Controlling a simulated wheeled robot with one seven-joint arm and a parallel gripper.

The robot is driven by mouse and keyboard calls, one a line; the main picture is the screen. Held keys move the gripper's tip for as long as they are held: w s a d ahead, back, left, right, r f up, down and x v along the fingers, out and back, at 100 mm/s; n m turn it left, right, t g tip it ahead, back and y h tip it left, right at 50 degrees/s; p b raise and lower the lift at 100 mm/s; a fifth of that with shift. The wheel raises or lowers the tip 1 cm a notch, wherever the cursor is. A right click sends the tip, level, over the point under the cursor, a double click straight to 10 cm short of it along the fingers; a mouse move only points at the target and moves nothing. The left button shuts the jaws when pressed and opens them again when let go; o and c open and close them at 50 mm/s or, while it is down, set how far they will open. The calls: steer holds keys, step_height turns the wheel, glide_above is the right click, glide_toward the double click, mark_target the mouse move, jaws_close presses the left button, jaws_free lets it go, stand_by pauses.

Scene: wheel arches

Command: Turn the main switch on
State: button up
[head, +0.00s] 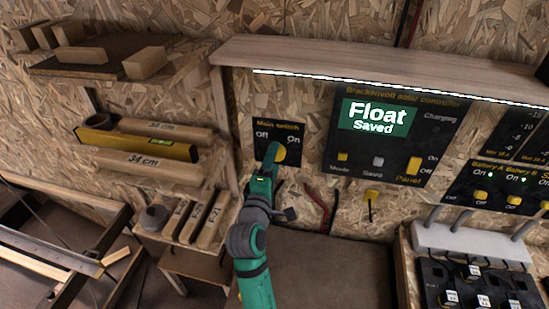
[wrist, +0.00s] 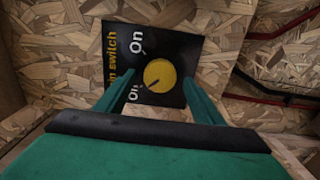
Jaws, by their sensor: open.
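The main switch is a black panel (head: 284,131) with yellow lettering and a round yellow knob (head: 280,154), on the chipboard wall. In the head view, "Off" is at the panel's left and "On" at its right. My gripper (head: 269,157) is in front of the panel and covers part of the knob. In the wrist view, the knob (wrist: 160,75) appears between the open fingers of my gripper (wrist: 158,90). Its dark mark points to the lower left, towards the partly hidden label, which the head view shows as "Off". I cannot tell whether the fingers touch the knob.
Right of the switch is a solar controller with a lit green display (head: 377,117) reading "Float Saved". A wooden ledge (head: 400,68) with a light strip juts out above. Red and black wires (head: 318,205) hang below. Shelves with wood blocks (head: 146,62) stand left.

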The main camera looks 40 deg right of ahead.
steer(key=shift+x, duration=0.9)
steer(key=c, duration=1)
steer(key=shift+c, duration=0.2)
